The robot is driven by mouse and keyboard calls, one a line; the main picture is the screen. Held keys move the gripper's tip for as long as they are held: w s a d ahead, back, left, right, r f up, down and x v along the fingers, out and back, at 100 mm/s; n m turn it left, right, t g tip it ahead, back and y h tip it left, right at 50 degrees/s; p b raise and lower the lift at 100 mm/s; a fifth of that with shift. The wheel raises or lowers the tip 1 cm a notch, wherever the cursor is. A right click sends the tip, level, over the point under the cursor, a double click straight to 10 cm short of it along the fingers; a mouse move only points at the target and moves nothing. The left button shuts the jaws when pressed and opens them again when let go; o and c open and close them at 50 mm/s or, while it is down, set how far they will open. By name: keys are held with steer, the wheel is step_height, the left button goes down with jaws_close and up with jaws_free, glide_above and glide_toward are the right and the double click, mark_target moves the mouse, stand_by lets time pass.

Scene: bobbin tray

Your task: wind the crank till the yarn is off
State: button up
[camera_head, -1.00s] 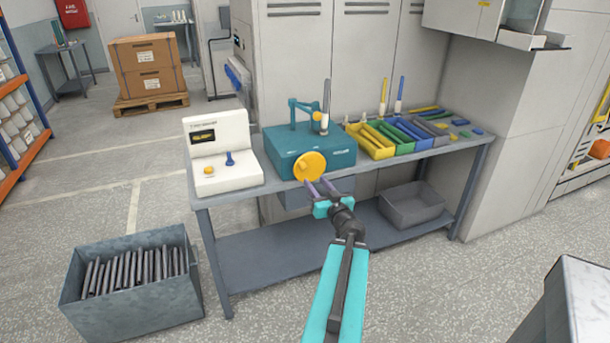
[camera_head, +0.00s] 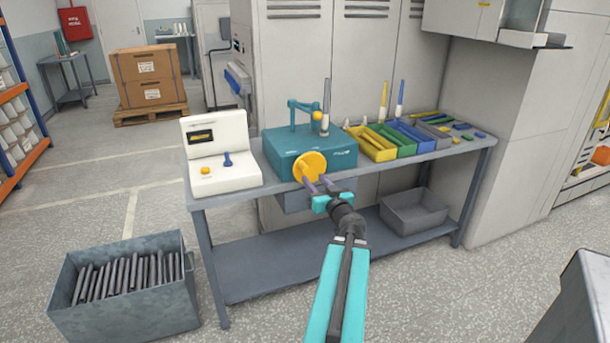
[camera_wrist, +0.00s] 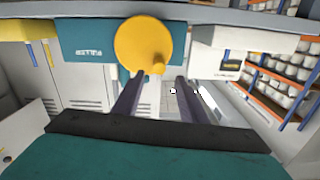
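The teal winding machine (camera_head: 330,157) stands on the front of the bench. Its crank is a yellow disc (camera_head: 308,163) on the front face; the wrist view shows the disc (camera_wrist: 138,42) with a small yellow knob (camera_wrist: 158,67). A pale bobbin with a dark grey rod (camera_head: 325,118) stands upright at the machine's top. Yarn is too small to make out. My gripper (camera_head: 315,181) is open just in front of the disc's lower edge. In the wrist view the knob lies between the tips of my gripper (camera_wrist: 158,78); I cannot tell whether they touch it.
A white console (camera_head: 220,175) with a blue lever stands left of the machine. Coloured trays (camera_head: 377,155) and two upright rods stand to the right. A grey bin of dark rods (camera_head: 125,312) is on the floor at left. An empty grey bin (camera_head: 413,218) sits on the lower shelf.

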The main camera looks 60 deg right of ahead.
mark_target(308, 172)
steer(key=b, duration=0.3)
steer(key=shift+w+d+b, duration=0.2)
steer(key=shift+w+b, duration=0.05)
steer(key=shift+b, duration=0.15)
steer(key=p+x, duration=0.1)
steer(key=x, duration=0.2)
steer(key=shift+w+d+r, duration=0.15)
steer(key=shift+p+x, duration=0.5)
steer(key=shift+x, duration=1.95)
steer(key=shift+c, duration=0.3)
jaws_close()
